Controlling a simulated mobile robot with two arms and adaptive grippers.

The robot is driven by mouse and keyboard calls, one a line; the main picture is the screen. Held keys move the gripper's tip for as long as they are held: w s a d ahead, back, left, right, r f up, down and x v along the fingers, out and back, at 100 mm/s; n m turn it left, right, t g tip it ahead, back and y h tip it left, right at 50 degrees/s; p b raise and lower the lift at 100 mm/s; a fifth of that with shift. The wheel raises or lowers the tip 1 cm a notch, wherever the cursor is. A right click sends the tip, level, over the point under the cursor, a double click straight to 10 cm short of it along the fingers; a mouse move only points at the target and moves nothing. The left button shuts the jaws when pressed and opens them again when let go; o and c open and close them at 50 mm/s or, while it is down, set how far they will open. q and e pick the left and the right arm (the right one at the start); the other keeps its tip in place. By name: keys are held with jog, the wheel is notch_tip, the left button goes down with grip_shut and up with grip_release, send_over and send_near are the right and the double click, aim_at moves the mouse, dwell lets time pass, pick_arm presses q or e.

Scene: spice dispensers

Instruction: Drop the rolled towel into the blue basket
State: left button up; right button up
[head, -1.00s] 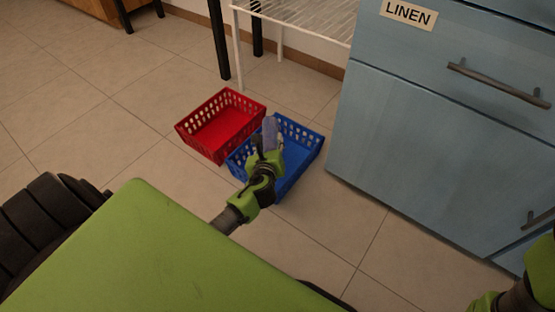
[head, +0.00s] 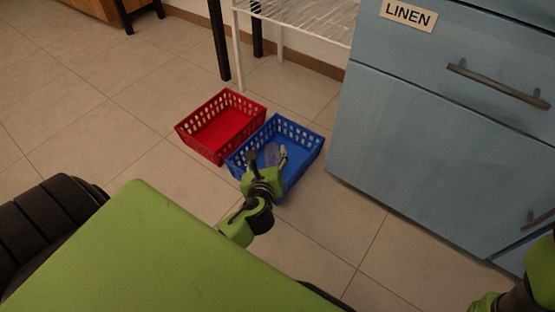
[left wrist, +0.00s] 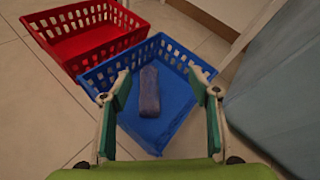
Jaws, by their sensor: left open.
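The rolled towel (head: 271,153) is a grey-purple roll. In the left wrist view the towel (left wrist: 149,92) shows inside the outline of the blue basket (left wrist: 188,134), over its floor and clear of both fingers. I cannot tell for sure whether it touches the floor. In the head view the blue basket (head: 309,154) stands on the floor beside the red one. My left gripper (head: 267,158) is above the basket's near side, fingers spread and empty; they also show in the left wrist view (left wrist: 160,90). My right gripper is not clearly seen; only part of that arm shows at the lower right.
A red basket (head: 222,132) stands to the left, close against the blue one, and looks empty. A blue cabinet (head: 430,150) labelled LINEN rises on the right. A white wire rack (head: 305,20) stands behind. Tiled floor is open to the left.

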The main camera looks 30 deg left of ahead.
pick_arm(q)
jog(key=v, duration=0.4)
dwell(0.3)
